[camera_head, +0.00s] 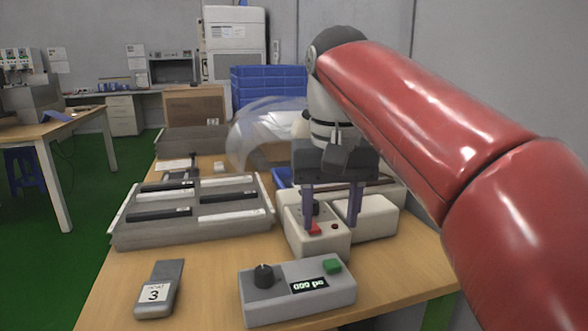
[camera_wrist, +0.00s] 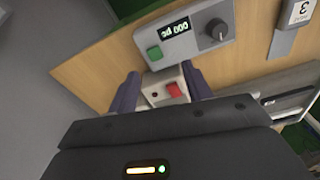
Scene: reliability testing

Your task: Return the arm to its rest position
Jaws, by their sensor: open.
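My red arm (camera_head: 420,110) reaches in from the right of the head view. My gripper (camera_head: 331,227) points down over a white box (camera_head: 335,242) with a red button (camera_head: 314,229). Its two purple fingers are apart, with the box's top between or just behind them; I cannot tell whether they touch it. In the wrist view the fingers of my gripper (camera_wrist: 159,85) frame the box and its red button (camera_wrist: 174,89), and nothing is held.
A grey box with a knob, display and green button (camera_head: 298,290) stands in front. A grey tag marked 3 (camera_head: 157,291) lies left of it. A slotted tray (camera_head: 190,232) fills the table's left side. Blue crates (camera_head: 262,88) stand behind. The table (camera_head: 210,272) has bare wood in front.

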